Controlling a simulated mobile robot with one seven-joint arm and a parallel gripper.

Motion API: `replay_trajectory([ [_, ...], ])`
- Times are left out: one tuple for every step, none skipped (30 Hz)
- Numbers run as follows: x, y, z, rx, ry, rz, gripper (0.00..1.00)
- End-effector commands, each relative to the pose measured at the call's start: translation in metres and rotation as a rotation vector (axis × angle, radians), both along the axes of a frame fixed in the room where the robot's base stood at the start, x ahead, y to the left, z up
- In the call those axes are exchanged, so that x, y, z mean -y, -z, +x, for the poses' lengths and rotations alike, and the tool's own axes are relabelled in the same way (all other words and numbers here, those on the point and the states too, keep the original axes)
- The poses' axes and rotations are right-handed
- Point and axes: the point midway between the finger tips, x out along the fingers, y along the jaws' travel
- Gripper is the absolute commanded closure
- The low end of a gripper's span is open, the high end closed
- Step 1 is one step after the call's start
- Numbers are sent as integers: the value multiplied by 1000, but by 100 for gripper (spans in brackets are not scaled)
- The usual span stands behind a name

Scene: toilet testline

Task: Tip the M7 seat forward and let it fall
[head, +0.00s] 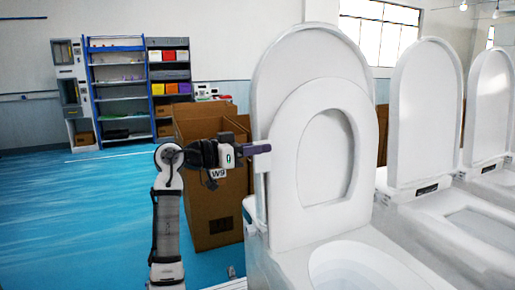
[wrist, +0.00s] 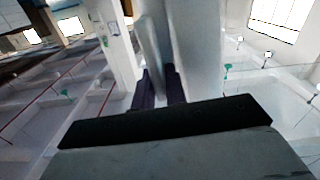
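The nearest toilet has its white ring-shaped seat (head: 291,163) standing upright against its raised lid (head: 277,67). No M7 mark is legible on it. My gripper (head: 262,149) is at the left edge of the upright seat and lid, about halfway up, with its purple fingers pointing right. In the wrist view, the two dark fingertips (wrist: 160,88) are a little apart, with pale panels (wrist: 195,45) rising at and between them. I cannot tell whether the fingers clamp an edge or only stand beside it. The fingertips are partly hidden there.
The bowl (head: 360,268) lies open below the seat. More toilets with raised lids (head: 425,110) stand in a row to the right. Cardboard boxes (head: 215,200) stand behind my gripper. Shelves (head: 120,90) are at the back wall, and the blue floor (head: 70,220) at left is clear.

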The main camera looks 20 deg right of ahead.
Motion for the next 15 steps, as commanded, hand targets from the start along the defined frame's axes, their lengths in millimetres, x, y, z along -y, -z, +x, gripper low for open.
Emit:
replay_trajectory([
  [0, 0, 0, 0, 0, 0, 93],
  [0, 0, 0, 0, 0, 0, 97],
  [0, 0, 0, 0, 0, 0, 100],
  [0, 0, 0, 0, 0, 0, 100],
  [0, 0, 0, 0, 0, 0, 100],
  [0, 0, 0, 0, 0, 0, 100],
  [0, 0, 0, 0, 0, 0, 100],
  [0, 0, 0, 0, 0, 0, 100],
  [0, 0, 0, 0, 0, 0, 100],
  [0, 0, 0, 0, 0, 0, 100],
  [0, 0, 0, 1, 0, 0, 100],
  [0, 0, -1, 4, 0, 0, 100],
  [0, 1, -3, 10, 0, 0, 100],
  [0, 2, -5, 18, 1, 1, 100],
  [1, 3, -10, 33, 1, 2, 100],
])
